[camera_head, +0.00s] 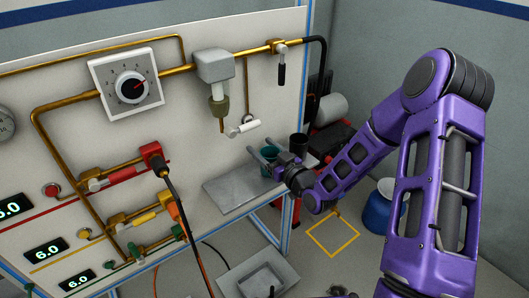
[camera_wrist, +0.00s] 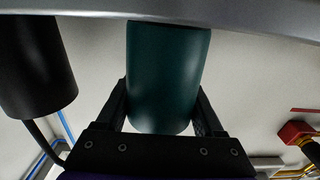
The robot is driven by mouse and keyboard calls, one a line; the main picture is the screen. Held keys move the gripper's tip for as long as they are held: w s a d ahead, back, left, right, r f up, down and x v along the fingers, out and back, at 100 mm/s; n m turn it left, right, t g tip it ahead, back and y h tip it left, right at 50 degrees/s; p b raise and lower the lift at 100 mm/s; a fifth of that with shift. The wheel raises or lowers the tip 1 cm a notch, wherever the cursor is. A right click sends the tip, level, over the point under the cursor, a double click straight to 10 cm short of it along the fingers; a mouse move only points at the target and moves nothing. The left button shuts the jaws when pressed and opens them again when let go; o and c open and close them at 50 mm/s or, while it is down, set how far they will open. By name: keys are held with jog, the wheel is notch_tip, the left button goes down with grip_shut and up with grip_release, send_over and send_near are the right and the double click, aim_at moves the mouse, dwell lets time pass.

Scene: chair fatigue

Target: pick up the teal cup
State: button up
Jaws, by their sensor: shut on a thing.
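The teal cup (camera_wrist: 166,75) fills the middle of the wrist view, between the two black fingers of my gripper (camera_wrist: 163,108). The fingers sit against its sides, and my gripper is shut on it. In the head view the teal cup (camera_head: 268,160) shows as a small dark green shape at the grey shelf, partly hidden by my gripper (camera_head: 272,159). I cannot tell whether the cup touches the shelf.
A black cup (camera_head: 299,146) stands close by on the right; it also shows at the left in the wrist view (camera_wrist: 36,70). The grey shelf (camera_head: 232,190) is bare in front. A panel with pipes and valves (camera_head: 215,65) rises behind. A blue bin (camera_head: 378,212) stands on the floor.

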aim_at(265, 153)
jog(key=r, duration=0.4)
jog(key=r+p, duration=0.1)
jog(key=r, duration=0.2)
jog(key=shift+s+d, duration=0.2)
jog(key=shift+s, duration=0.05)
jog(key=p+v, duration=0.8)
jog(key=v, duration=1.1)
jog(key=w+f+m+t+h, duration=0.2)
jog(key=w+m+h, duration=0.4)
jog(key=w+h, duration=0.4)
jog(key=shift+w+d+f+m+t, duration=0.2)
jog(key=shift+w+d+m+t, duration=0.25)
jog(key=shift+w, duration=0.45)
jog(key=shift+d, duration=0.1)
